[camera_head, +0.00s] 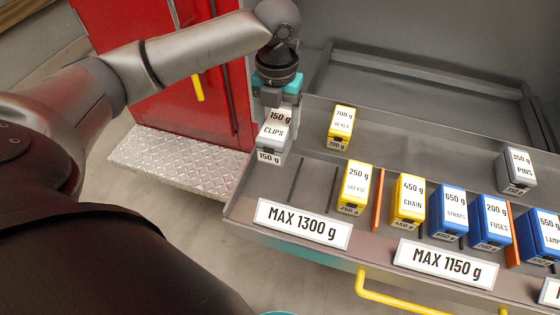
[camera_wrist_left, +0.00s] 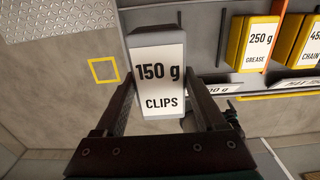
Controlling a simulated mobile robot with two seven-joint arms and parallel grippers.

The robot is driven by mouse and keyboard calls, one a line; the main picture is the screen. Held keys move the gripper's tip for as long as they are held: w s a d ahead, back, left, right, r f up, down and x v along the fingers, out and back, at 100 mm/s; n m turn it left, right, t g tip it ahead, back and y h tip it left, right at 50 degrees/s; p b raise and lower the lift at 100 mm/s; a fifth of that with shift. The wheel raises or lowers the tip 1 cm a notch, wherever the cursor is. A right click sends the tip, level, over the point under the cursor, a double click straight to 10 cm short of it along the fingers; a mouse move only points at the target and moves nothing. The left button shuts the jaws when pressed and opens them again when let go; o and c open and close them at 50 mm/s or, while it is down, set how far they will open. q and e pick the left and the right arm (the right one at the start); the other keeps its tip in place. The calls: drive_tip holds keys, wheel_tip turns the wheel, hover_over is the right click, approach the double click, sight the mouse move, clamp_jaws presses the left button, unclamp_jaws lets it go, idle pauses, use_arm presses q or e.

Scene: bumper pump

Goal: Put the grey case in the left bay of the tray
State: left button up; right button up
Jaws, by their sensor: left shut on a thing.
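My left gripper (camera_head: 277,97) is shut on a grey case marked 150 g CLIPS (camera_head: 272,137). The case also shows between the fingers in the left wrist view (camera_wrist_left: 158,75), with its label facing the camera. It is held upright near the tray's left edge; its height above the tray is hard to tell. The tray's left bay, behind the MAX 1300 g plate (camera_head: 303,222), holds a yellow 250 g GREASE case (camera_head: 357,187) at its right side, against an orange divider (camera_head: 377,200). The left part of the bay is empty, with thin dark slots. My right gripper is not in view.
The middle bay, marked MAX 1150 g (camera_head: 445,263), holds yellow CHAIN (camera_head: 408,201), blue STRAPS (camera_head: 448,212) and blue FUSES (camera_head: 490,222) cases. Yellow SEALS (camera_head: 341,127) and grey PINS (camera_head: 516,170) cases stand farther back. A red cabinet (camera_head: 160,75) stands left.

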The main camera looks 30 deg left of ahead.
use_arm(q)
wheel_tip(320, 180, down, 6)
drive_tip(key=shift+r+b, duration=0.1)
drive_tip(key=shift+b, duration=0.4)
wheel_tip(320, 180, down, 6)
drive_tip(key=shift+r+b, duration=0.25)
drive_tip(key=shift+b, duration=0.45)
drive_tip(key=shift+f, duration=0.15)
drive_tip(key=shift+f, duration=0.1)
drive_tip(key=o, duration=1.5)
